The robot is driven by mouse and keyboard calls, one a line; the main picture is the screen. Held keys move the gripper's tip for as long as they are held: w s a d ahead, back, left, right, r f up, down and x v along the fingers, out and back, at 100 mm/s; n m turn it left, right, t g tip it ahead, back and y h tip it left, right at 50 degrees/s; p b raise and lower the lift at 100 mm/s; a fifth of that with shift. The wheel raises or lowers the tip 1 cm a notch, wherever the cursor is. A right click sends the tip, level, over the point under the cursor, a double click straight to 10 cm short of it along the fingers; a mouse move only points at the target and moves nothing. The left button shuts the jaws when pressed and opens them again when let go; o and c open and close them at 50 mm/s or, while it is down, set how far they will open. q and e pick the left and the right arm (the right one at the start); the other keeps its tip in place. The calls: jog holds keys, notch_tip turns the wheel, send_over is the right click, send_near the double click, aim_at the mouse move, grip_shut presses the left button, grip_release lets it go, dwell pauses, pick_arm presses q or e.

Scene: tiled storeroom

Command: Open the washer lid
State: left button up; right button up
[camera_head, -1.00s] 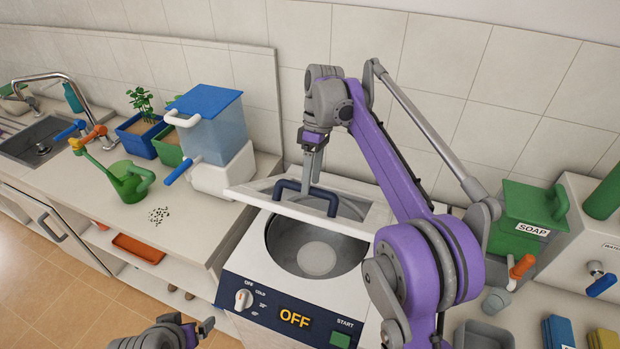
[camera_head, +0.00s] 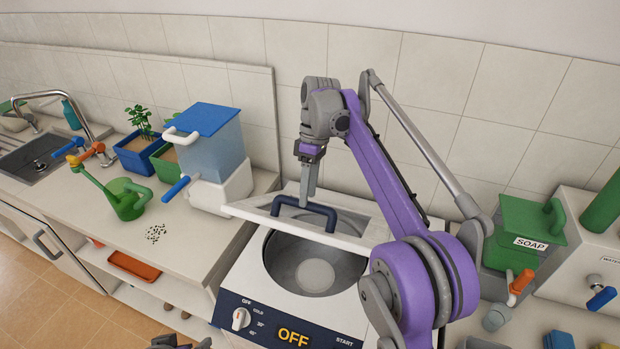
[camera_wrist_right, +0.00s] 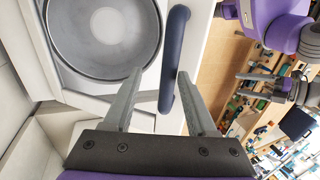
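The washer (camera_head: 235,290) has a dark front panel reading OFF. Its white lid (camera_head: 245,207) is raised at an angle, and the round drum opening shows below it. The lid has a round window and a dark blue bar handle (camera_head: 322,212), which also shows in the right wrist view (camera_wrist_right: 174,60). My right gripper (camera_head: 309,195) is at the handle. In the wrist view its two fingers (camera_wrist_right: 158,95) are apart, with the handle between them, closer to the right finger. My left gripper (camera_head: 178,344) is mostly cut off at the bottom edge.
Left of the washer, the counter holds a blue-lidded container (camera_head: 212,150), a green watering can (camera_head: 126,200) and plant pots (camera_head: 136,158). A sink (camera_head: 35,158) is at far left. A green SOAP dispenser (camera_head: 525,225) stands at the right, beyond my right arm.

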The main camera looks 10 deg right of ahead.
jog(key=v, duration=0.6)
jog(key=shift+d+r, duration=0.1)
